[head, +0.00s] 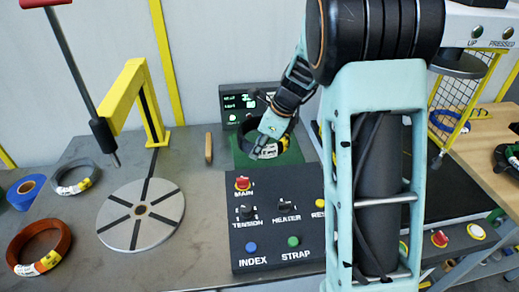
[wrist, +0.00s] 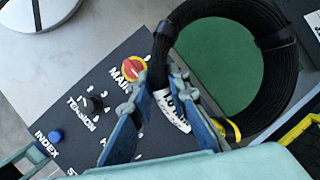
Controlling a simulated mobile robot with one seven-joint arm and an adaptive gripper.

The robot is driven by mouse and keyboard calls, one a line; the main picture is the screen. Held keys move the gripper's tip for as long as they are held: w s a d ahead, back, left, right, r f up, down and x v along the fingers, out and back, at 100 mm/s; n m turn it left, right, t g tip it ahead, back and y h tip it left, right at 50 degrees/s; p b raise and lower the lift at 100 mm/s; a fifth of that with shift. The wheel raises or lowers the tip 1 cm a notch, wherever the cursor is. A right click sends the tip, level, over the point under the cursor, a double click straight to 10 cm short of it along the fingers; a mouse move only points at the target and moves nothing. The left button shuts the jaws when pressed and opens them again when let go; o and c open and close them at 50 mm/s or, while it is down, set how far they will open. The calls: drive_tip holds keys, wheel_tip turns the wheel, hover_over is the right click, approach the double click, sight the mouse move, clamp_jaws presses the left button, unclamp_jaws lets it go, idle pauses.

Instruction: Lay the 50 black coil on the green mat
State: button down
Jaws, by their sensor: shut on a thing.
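The black coil (head: 247,142) is a thick ring with a white and yellow label, held over the green mat (head: 293,155). In the wrist view the coil (wrist: 287,65) rings a patch of green mat (wrist: 215,62). My gripper (head: 266,138) is shut on the near side of the coil, at its label. In the wrist view my gripper's blue fingers (wrist: 165,100) stand either side of that part. I cannot tell whether the coil touches the mat. The number on the label is too small to read.
A black control panel (head: 275,220) with knobs and buttons stands just in front of the mat. A small display box (head: 245,100) is behind it. A slotted disc (head: 140,214), a grey coil (head: 75,178) and an orange coil (head: 38,247) are on the left.

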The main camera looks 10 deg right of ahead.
drive_tip(key=w+d+f, duration=0.1)
drive_tip(key=w+f, duration=0.1)
drive_tip(key=w, duration=0.1)
drive_tip(key=w+d+f+p, duration=0.1)
drive_tip(key=w+f, duration=0.2)
drive_tip(key=w, duration=0.1)
drive_tip(key=w+f, duration=0.2)
drive_tip(key=w, duration=0.1)
drive_tip(key=shift+w+d+f+p, duration=0.25)
drive_tip(key=shift+d+f+p, duration=0.05)
drive_tip(key=shift+d, duration=0.1)
drive_tip(key=shift+w+d+f, duration=0.1)
drive_tip(key=shift+w+f, duration=0.2)
drive_tip(key=shift+f, duration=0.1)
drive_tip(key=shift+f+p, duration=0.4)
drive_tip(key=shift+f, duration=1.1)
